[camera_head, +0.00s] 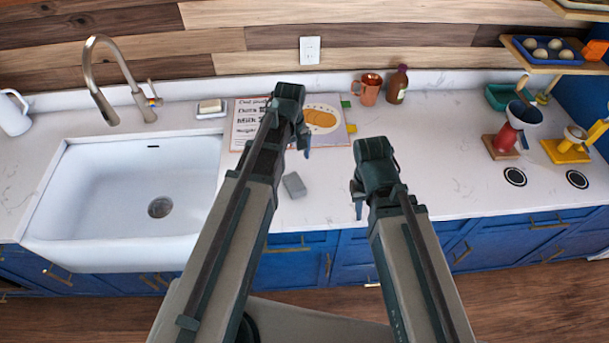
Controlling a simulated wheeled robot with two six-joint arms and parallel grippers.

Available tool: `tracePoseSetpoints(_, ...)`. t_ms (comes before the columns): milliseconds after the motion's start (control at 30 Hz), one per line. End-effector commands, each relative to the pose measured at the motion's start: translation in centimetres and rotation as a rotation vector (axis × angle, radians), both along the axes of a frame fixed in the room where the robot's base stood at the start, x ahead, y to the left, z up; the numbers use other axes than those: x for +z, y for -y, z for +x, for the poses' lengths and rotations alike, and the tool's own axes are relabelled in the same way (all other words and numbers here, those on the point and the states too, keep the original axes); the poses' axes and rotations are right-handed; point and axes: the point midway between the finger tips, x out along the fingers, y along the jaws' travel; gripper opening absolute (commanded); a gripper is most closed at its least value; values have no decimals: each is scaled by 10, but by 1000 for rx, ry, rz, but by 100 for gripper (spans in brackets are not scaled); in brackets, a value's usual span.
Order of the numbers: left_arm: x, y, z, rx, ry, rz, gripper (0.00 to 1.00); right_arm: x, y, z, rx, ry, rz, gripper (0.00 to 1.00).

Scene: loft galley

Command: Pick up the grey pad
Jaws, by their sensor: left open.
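The grey pad (294,185) is a small block lying flat on the white counter, right of the sink and in front of the open book. My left gripper (304,137) is open, over the book and above and beyond the pad in the picture; nothing shows in its jaws. My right gripper (357,200) hangs over the counter to the right of the pad, apart from it. Its fingers are small and partly hidden, so its jaw opening is unclear. The pad is fully in view.
A sink (130,195) with a tap (105,80) is on the left. An open book (325,118) lies behind the pad, partly hidden by my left arm. A copper mug (367,90) and a brown bottle (397,86) stand at the back.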

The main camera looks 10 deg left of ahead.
Motion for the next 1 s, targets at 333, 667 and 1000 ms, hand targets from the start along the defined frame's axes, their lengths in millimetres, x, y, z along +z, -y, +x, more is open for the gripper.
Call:
tracePoseSetpoints(333, -12, -1, 1, 6, 1, -1, 100, -12, 0, 0, 2, 0, 0, 30)
tracePoseSetpoints(667, -57, -1, 1, 5, 1, -1, 100, -56, 0, 0, 10, 0, -2, 30)
tracePoseSetpoints(1000, -88, -1, 1, 5, 1, -1, 100, -88, 0, 0, 11, -1, -2, 30)
